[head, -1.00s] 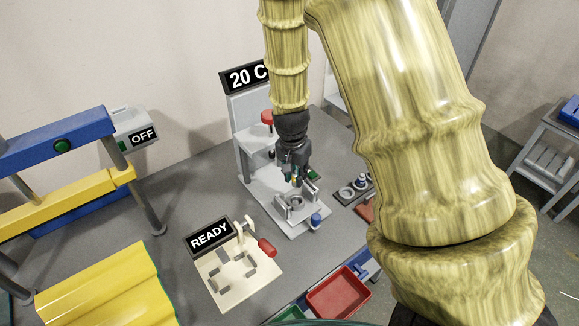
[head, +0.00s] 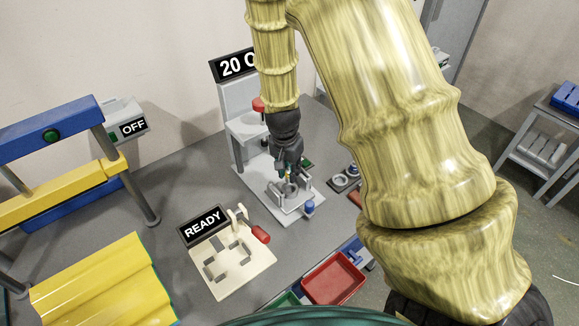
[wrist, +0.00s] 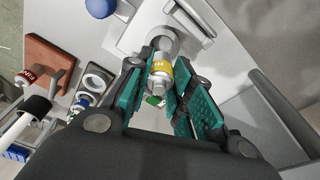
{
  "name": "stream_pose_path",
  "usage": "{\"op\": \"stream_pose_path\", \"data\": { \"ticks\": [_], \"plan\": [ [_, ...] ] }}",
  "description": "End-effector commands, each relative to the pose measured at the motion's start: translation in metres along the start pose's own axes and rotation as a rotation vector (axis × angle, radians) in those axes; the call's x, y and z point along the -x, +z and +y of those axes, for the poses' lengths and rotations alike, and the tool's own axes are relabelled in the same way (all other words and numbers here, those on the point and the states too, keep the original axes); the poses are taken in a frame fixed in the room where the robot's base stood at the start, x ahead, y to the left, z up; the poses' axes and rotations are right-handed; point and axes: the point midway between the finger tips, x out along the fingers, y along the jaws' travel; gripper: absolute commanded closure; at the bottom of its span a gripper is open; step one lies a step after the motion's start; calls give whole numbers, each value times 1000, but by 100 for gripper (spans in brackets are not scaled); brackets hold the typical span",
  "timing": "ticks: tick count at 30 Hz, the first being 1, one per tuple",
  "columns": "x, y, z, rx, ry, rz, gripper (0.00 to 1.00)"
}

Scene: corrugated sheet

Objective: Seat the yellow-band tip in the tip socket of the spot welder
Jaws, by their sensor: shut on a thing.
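The yellow-band tip (wrist: 160,68) is a small metal cylinder with a yellow band, held between the teal pads of my gripper (wrist: 158,88) in the wrist view. A round grey socket (wrist: 165,42) is right at its far end. I cannot tell whether the tip is in it or just short of it. In the head view my gripper (head: 288,174) points down over the ring-shaped fixture on the base of the spot welder (head: 238,112), a pale grey stand with a red knob and a "20 C" sign. My fingers mostly hide the tip there.
A cream fixture (head: 232,270) with a READY sign and red-handled clamp stands front left. A red tray (head: 333,278) is at the front edge. A blue knob (head: 309,207) is close to my gripper. A small rack (wrist: 97,82) with other tips lies beside the welder.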

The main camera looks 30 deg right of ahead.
Motion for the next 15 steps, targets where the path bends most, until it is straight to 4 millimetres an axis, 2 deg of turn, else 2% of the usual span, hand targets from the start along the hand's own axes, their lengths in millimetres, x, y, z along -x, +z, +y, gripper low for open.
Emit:
{"op": "stream_pose_path", "data": {
  "ticks": [6, 15],
  "plan": [
    [-18, 3, 0, 0, 1, -1, 100],
    [-24, 4, 0, -1, 0, 0, 100]
  ]
}}
